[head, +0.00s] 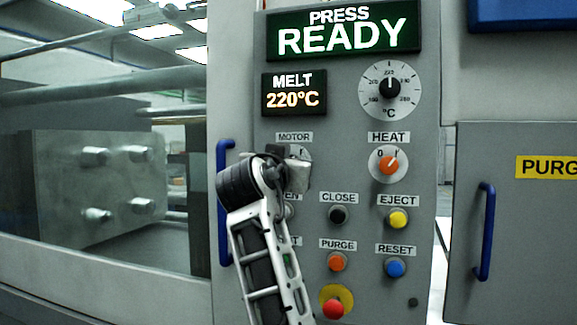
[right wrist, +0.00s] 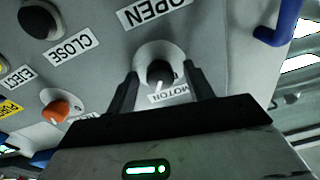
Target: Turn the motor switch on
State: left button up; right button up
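The motor switch is a round pale dial with a black knob (right wrist: 160,73) in the right wrist view. A white mark on the knob points down, roughly toward the MOTOR label (right wrist: 170,93). In the head view only part of the dial (head: 304,150) shows under its MOTOR label (head: 294,137); my arm hides the knob. My right gripper (right wrist: 162,80) is open, with one finger on each side of the knob and a gap seeming to show. In the head view it is at the dial (head: 298,172). My left gripper is in neither view.
The HEAT switch (head: 388,165) with an orange knob is to the right. Below are CLOSE (head: 338,214), EJECT (head: 398,218), PURGE (head: 337,261) and RESET (head: 395,267) buttons, and a red button (head: 333,308). A blue handle (head: 224,200) stands at the left. The display (head: 345,35) reads PRESS READY.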

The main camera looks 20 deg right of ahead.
pick_arm(q)
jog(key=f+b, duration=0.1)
jog(key=b, duration=0.1)
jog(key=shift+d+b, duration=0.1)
jog(key=shift+b, duration=0.25)
pick_arm(e)
jog(key=r+v, duration=0.1)
jog(key=v, duration=1.5)
jog(key=shift+f, duration=0.5)
